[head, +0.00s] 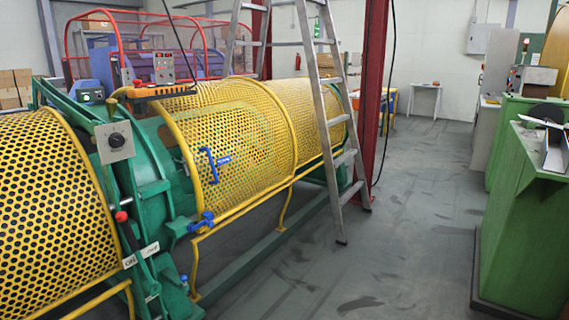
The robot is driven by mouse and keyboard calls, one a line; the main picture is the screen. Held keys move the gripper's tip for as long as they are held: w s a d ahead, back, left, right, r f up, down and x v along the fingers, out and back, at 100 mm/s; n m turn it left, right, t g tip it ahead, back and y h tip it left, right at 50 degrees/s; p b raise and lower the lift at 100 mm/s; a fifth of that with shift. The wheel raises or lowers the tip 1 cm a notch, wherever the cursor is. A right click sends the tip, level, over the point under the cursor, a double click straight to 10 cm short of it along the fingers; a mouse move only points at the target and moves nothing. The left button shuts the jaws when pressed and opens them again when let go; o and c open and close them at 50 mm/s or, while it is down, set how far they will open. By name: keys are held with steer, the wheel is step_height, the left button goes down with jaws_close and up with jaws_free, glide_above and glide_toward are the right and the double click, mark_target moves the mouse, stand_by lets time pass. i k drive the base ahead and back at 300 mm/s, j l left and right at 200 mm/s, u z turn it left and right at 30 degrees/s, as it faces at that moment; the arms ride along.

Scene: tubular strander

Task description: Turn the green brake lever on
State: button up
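The green machine frame (150,170) stands at the left between two yellow perforated guards. A lever with a red knob (121,216) is on the front of this frame, and a dark bar runs down from near the knob. Two small white labels sit below it. The left label (130,262) appears to read ON; the right label (150,249) is too small to read surely. I cannot tell which position the lever is in, nor clearly see a green lever arm against the green frame. My gripper is not in view.
The right yellow guard (240,130) has blue handles (212,165). An aluminium stepladder (325,120) stands beside the guard. Green cabinets (525,220) line the right. The grey floor (400,230) between is open.

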mark_target(151, 286)
steer(key=i, duration=0.15)
steer(key=k+u, duration=0.15)
steer(key=i+j, duration=0.5)
steer(key=j, duration=0.15)
steer(key=i+j, duration=0.55)
steer(key=j+u, duration=0.05)
steer(key=j, duration=0.05)
